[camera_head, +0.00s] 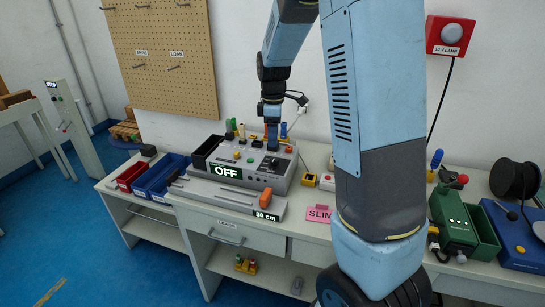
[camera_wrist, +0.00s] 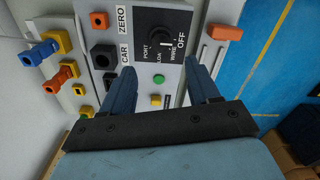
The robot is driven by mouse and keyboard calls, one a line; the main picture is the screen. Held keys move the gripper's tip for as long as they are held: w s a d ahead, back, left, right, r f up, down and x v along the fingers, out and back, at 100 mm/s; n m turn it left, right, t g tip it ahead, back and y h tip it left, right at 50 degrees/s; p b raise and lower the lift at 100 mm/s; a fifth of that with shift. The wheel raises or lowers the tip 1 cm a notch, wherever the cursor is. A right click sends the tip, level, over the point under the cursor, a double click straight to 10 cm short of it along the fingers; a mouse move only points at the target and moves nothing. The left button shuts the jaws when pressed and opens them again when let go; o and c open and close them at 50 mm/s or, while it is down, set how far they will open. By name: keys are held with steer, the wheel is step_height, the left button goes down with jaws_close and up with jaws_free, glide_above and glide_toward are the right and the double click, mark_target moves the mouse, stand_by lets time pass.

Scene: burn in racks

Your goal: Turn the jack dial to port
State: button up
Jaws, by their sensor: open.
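The jack dial (camera_wrist: 157,45) is a dark round knob on a black plate lettered PORT, WIRE and OFF, with another label partly legible. A small white mark shows on its right side, toward OFF. The dial sits on a grey tester box (camera_head: 283,183), whose green-lit display (camera_head: 225,170) reads OFF. My gripper (camera_wrist: 160,68) is open and empty, pointing down at the panel. Its two blue fingers stand apart, with the dial slightly beyond the gap between the tips. In the head view my gripper (camera_head: 271,146) is just above the box; contact cannot be told.
Coloured sockets and plugs (camera_wrist: 62,75) line one side of the panel; a green button (camera_wrist: 157,100) lies between the fingers. A red bin (camera_head: 130,178) and blue bin (camera_head: 160,180) stand left of the box. A pink card (camera_head: 318,213) and a green device (camera_head: 452,222) are to the right.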

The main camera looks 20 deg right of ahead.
mark_target(273, 158)
step_height(273, 158, down, 9)
steer(key=shift+r, duration=0.2)
stand_by(0.3)
steer(key=c, duration=1)
steer(key=shift+c, duration=0.2)
